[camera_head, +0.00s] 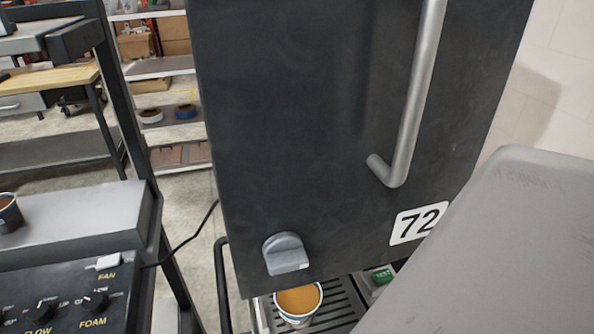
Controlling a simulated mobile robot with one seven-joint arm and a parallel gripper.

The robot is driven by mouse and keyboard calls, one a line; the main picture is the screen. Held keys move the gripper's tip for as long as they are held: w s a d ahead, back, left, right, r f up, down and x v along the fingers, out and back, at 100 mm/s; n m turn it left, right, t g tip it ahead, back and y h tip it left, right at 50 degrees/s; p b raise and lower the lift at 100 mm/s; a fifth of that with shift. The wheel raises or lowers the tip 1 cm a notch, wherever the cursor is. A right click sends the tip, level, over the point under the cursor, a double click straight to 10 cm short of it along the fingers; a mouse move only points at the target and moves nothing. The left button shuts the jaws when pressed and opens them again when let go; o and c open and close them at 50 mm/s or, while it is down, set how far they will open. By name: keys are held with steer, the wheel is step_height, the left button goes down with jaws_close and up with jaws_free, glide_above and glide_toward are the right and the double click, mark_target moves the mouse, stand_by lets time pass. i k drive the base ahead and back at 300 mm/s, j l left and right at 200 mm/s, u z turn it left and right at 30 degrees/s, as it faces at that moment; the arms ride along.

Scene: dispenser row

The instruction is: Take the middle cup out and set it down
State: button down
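A paper cup (298,301) filled with an orange-brown drink stands upright on a slotted drip tray (345,301), below a dark dispenser front (310,110). A second cup (9,214), dark on the outside, is partly cut off at the left edge, on a grey ledge. I cannot tell which cup is the middle one, as only part of the row shows. My gripper is not in view. A large grey arm part of mine covers the lower right.
The dispenser front has a long vertical handle (418,85), a grey knob (287,254) and a "72" label (418,223). A control panel (65,300) with knobs stands at lower left. A green-labelled item (383,275) sits by the tray. Shelves (165,66) stand behind.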

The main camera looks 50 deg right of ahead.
mark_target(298, 307)
steer(key=k+l+z, duration=0.1)
steer(key=z, duration=0.6)
steer(key=j+z, duration=0.1)
steer(key=z, duration=0.2)
steer(key=k, duration=0.6)
steer(key=k+u, duration=0.1)
steer(key=u, duration=1)
steer(key=k+l, duration=0.1)
steer(key=l, duration=0.3)
steer(key=k+l, duration=0.1)
steer(key=l, duration=0.35)
steer(key=k+l, duration=0.1)
steer(key=l, duration=0.3)
steer(key=k+l, duration=0.1)
steer(key=l, duration=0.35)
steer(key=k+l+u, duration=0.1)
steer(key=l, duration=0.3)
